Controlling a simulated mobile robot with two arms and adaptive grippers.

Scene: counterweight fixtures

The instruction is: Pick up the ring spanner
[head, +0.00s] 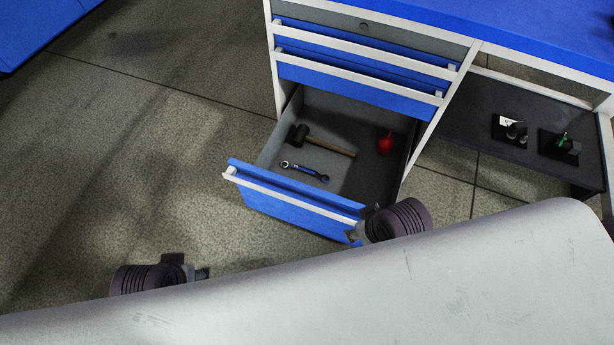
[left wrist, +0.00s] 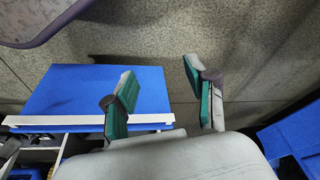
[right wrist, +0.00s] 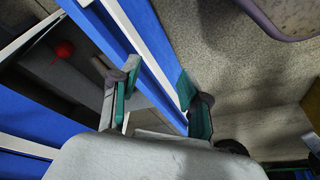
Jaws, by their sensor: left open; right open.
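My right gripper (head: 358,228) is open and empty at the right end of the blue drawer front. In the right wrist view its fingers (right wrist: 157,92) appear on either side of the drawer front; I cannot tell whether they touch it. My left gripper (head: 200,273) is open and empty over the floor, left of the drawer and well apart from the spanner.
The mallet (head: 325,145) with a wooden handle and a red object (head: 385,144) lie in the same drawer. Two closed drawers (head: 360,70) with white handles sit above. A dark shelf (head: 470,120) at the right holds two small black fixtures (head: 510,130). The floor at left is clear.

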